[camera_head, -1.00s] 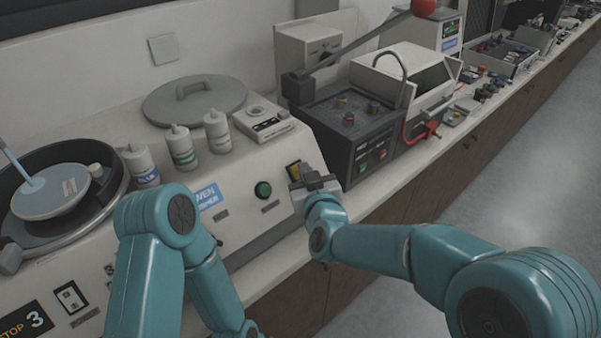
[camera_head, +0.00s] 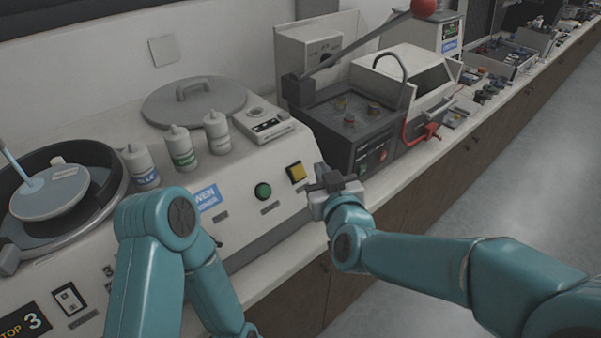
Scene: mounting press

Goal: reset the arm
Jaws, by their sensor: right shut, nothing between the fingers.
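My right gripper (camera_head: 322,178) is shut and empty. A small gap shows between the gripper and the button. A round green button (camera_head: 263,190) is further left on the same panel. My left arm bends down at the lower left, and its gripper is out of the frame.
The mounting press (camera_head: 350,120) with a red-knobbed lever stands behind my right gripper. Several bottles (camera_head: 181,148) and a grey lid (camera_head: 195,100) sit on the pale machine. A polishing bowl (camera_head: 118,170) is at the left. Floor at the right is clear.

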